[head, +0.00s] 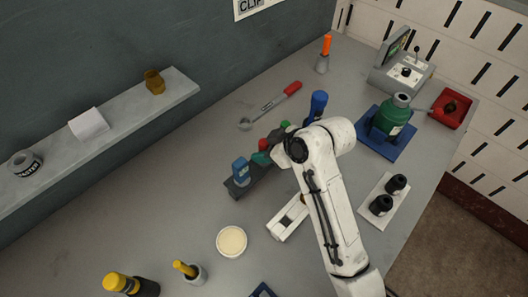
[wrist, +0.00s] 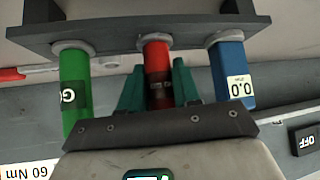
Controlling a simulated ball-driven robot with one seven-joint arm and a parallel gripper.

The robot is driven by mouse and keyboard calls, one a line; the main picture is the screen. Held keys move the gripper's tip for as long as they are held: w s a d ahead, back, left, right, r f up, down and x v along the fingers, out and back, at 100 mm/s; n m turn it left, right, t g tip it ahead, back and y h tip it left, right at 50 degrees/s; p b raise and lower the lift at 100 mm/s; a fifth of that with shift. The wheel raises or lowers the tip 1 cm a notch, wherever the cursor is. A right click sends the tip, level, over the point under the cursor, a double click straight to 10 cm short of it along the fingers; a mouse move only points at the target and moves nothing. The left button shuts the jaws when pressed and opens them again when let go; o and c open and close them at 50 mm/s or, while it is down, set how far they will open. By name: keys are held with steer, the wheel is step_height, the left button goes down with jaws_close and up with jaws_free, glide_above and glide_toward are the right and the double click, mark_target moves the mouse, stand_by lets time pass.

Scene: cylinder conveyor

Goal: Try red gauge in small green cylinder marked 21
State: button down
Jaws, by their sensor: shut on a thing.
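A dark rack (head: 238,188) on the bench holds a row of gauges. It spans the top of the wrist view (wrist: 120,38), with a green gauge (wrist: 75,85), a red gauge (wrist: 156,60) and a blue gauge (wrist: 231,75). My gripper (wrist: 158,88) has green fingers on both sides of the red gauge and is shut on it. The red gauge's end still meets the rack. In the head view my arm hides part of the rack. A green cylinder (head: 391,115) stands on a blue mat (head: 378,144) at the right; its marking is not readable.
Two black pieces (head: 381,205) stand on a white plate, right of my arm. A red tray (head: 458,105) and a grey device (head: 400,75) are at the back right. A red-handled tool (head: 275,103) lies behind the rack. A round cream dish (head: 231,241) is in front.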

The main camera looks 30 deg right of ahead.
mark_target(265, 141)
steer(key=shift+r, duration=0.55)
step_height(265, 141, up, 2)
steer(key=shift+d+r+b, duration=0.1)
steer(key=shift+r+b, duration=0.05)
steer(key=shift+b, duration=0.4)
steer(key=s+f+v, duration=0.1)
steer(key=v, duration=1.3)
steer(key=shift+s+p, duration=0.4)
steer(key=shift+s, duration=0.25)
steer(key=shift+s+d+r+p, duration=0.4)
steer(key=shift+s+d+p, duration=0.25)
steer(key=shift+p, duration=0.55)
